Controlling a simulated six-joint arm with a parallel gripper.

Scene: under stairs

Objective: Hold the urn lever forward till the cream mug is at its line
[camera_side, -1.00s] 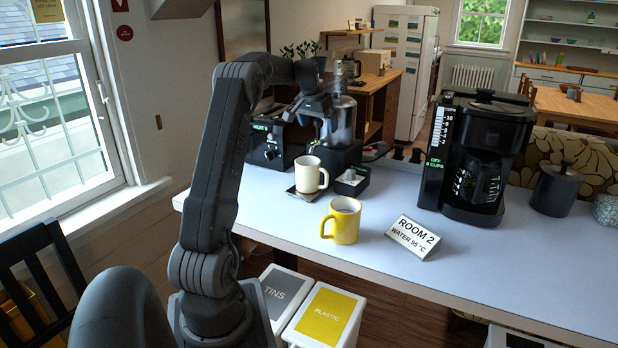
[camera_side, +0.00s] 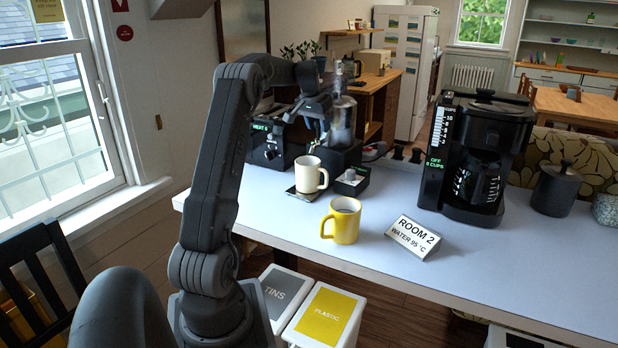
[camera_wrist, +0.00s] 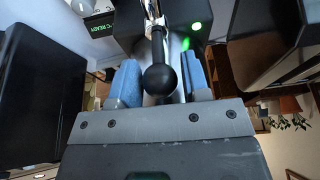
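The cream mug (camera_side: 310,175) stands upright on a dark drip tray (camera_side: 302,195) in front of the urn (camera_side: 342,125), below its spout. Its inside, its line and its liquid level cannot be made out. The urn lever (camera_wrist: 160,78) ends in a black ball knob. My gripper (camera_wrist: 160,82) has its two blue-padded fingers on either side of this lever, with narrow gaps showing between pads and knob, so it looks open around it. In the side view my gripper (camera_side: 318,112) is at the urn's front, above the cream mug, partly hiding the lever.
A yellow mug (camera_side: 342,220) stands nearer the table's front edge, beside a "ROOM 2 WATER 95 °C" sign (camera_side: 413,237). A small black box (camera_side: 351,181) sits right of the cream mug. A coffee maker (camera_side: 478,155) stands at right. The table's right front is clear.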

